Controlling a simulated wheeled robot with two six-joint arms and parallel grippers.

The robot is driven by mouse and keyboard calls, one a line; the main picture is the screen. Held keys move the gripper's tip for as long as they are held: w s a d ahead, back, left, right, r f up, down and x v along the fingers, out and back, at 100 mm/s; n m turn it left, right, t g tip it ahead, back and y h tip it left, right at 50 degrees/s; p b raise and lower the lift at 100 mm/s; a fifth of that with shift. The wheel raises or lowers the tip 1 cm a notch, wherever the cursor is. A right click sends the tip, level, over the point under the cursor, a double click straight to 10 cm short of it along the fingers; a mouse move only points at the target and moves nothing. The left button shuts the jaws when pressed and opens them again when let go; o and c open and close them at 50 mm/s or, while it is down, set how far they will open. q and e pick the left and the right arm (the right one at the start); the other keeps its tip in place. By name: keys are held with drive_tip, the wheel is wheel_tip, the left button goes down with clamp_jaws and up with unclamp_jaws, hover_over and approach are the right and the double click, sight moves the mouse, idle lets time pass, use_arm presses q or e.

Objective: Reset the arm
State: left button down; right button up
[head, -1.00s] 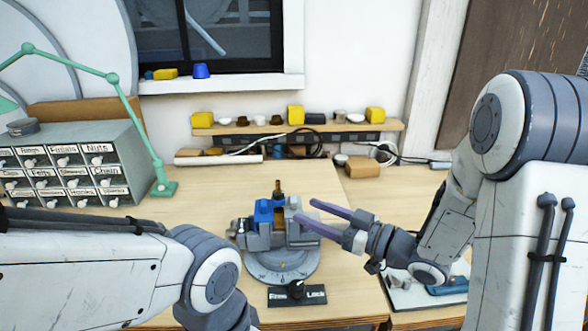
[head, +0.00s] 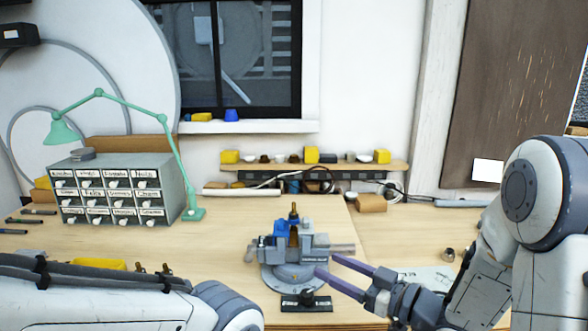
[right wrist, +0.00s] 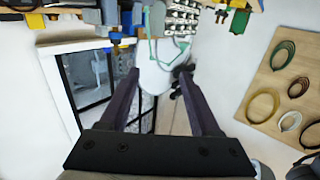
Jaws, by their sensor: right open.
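My right gripper (head: 327,264) is open and empty in the head view, its two purple fingers pointing left toward the vise. The right wrist view also shows its spread fingers (right wrist: 158,72) with nothing between them. The grey vise (head: 318,248) with blue parts stands on a round base (head: 290,280) on the bench. A brass-coloured upright piece (head: 294,212) stands at its jaws. The fingertips appear just right of the vise; I cannot tell if they touch. My left arm enters at the lower left; its gripper is out of frame.
A small-drawer cabinet (head: 125,190) and a green lamp (head: 180,165) stand at the left. A switch plate (head: 306,301) lies before the vise. A shelf (head: 330,167) with small items runs along the wall. The bench between cabinet and vise is clear.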

wheel_tip(320, 180, down, 4)
drive_tip(key=w+a+m+g+h, duration=0.1)
drive_tip(key=w+a+h, duration=0.1)
drive_tip(key=h, duration=0.4)
drive_tip(key=s+a+f+g+h, duration=0.1)
drive_tip(key=s+g+h, duration=0.2)
drive_tip(key=s, duration=1)
drive_tip(key=s+f+m+g+h, duration=0.1)
drive_tip(key=s+g, duration=0.6)
drive_tip(key=s, duration=0.7)
drive_tip(key=shift+a+f+m+h, duration=0.35)
drive_tip(key=shift+f+h, duration=0.1)
drive_tip(key=shift+h, duration=0.75)
